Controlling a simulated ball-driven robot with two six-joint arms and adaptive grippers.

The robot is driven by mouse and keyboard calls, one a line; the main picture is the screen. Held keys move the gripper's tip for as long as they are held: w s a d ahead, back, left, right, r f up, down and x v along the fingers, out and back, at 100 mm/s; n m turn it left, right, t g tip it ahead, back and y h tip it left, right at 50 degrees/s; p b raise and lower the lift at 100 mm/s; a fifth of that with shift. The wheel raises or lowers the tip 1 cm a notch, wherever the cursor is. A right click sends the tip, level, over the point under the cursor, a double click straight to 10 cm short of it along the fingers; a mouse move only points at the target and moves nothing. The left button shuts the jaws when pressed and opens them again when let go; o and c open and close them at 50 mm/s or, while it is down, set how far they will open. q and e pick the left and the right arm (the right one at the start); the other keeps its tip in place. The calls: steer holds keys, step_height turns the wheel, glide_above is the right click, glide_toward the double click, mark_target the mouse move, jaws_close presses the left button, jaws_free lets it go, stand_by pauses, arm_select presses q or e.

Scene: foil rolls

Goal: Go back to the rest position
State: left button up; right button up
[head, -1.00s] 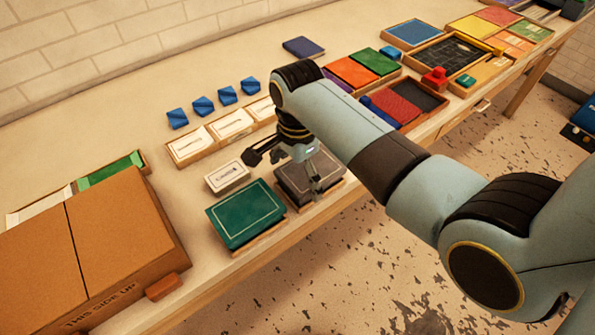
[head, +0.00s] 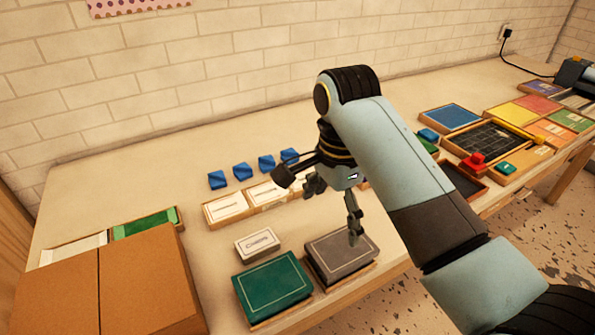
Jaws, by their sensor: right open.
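My right gripper (head: 333,213) is open and empty. It hangs from my right arm above the back edge of the grey box (head: 341,256), with one finger in front of the box in the picture. The green box (head: 272,289) lies to the left of the grey box at the table's front edge. A small white labelled box (head: 257,244) lies behind the green one. My left gripper does not show in the head view. My right arm hides part of the table behind and to the right of the gripper.
A large cardboard box (head: 150,285) stands at the front left, with a tray of green and white items (head: 145,222) behind it. Several small blue blocks (head: 242,172) stand behind a tray of white cards (head: 228,206). Coloured trays (head: 449,117) fill the right. The table's back left is clear.

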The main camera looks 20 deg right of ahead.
steer(key=s+d+r+n+t+h, duration=0.1)
steer(key=s+d+r+n+t, duration=0.1)
steer(key=s+n, duration=0.7)
steer(key=s+d+r+n+t, duration=0.2)
steer(key=s+d+n, duration=0.1)
steer(key=s+n, duration=0.65)
step_height(320, 180, down, 39)
steer(key=s+d+g+b, duration=0.2)
steer(key=b, duration=1.1)
steer(key=s+f+b, duration=0.5)
steer(key=s+f, duration=0.4)
steer(key=f, duration=0.4)
steer(key=s+d+f+g+b, duration=0.1)
steer(key=s+f+b, duration=0.4)
steer(key=s+f, duration=0.5)
step_height(320, 180, down, 4)
steer(key=shift+r+m, duration=0.1)
steer(key=shift+m, duration=0.35)
steer(key=shift+c, duration=0.4)
